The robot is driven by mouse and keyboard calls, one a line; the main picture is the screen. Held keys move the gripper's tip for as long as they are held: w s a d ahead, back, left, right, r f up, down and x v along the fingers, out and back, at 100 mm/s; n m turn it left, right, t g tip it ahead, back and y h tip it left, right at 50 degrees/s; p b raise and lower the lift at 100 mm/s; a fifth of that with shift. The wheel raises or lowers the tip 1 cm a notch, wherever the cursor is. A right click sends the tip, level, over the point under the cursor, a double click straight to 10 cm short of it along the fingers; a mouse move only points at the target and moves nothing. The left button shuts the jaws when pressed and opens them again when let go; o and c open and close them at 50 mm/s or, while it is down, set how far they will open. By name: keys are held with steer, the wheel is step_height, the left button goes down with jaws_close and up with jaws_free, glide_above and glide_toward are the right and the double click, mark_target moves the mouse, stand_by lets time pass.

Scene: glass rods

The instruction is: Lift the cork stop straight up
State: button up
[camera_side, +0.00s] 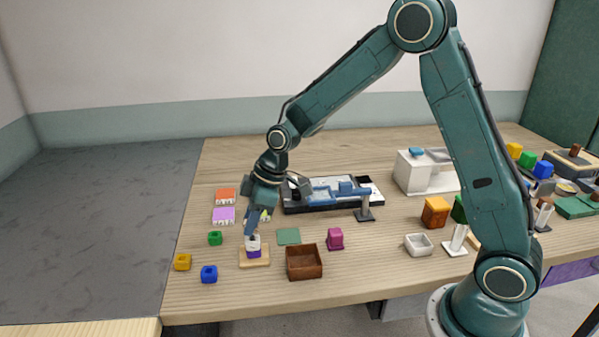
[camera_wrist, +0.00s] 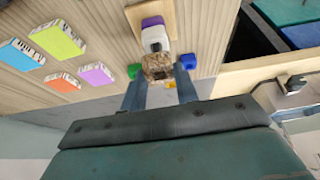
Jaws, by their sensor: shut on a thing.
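The cork stop (camera_wrist: 158,67) is a speckled brown block in the wrist view. My gripper (camera_wrist: 158,78) is shut on it, with one blue-grey finger on each side. Beyond the cork are a white piece (camera_wrist: 155,38) and a purple piece (camera_wrist: 152,21), over a tan wooden board (camera_wrist: 170,8). In the side view, my gripper (camera_side: 251,232) points down just above the white piece (camera_side: 252,242), which sits on the purple piece (camera_side: 254,254) on the board (camera_side: 246,264). The fingers hide the cork there. I cannot tell whether the cork touches the white piece.
Close by stand a green cube (camera_side: 215,238), a blue cube (camera_side: 209,273), a yellow cube (camera_side: 182,262) and an open brown box (camera_side: 304,275). A green mat (camera_side: 288,236) and a magenta block (camera_side: 335,239) lie to the right. Coloured cards (camera_side: 224,215) lie behind.

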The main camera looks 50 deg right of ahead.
step_height(320, 180, up, 18)
steer(key=shift+f, duration=0.25)
steer(key=shift+d+f, duration=0.1)
stand_by(0.7)
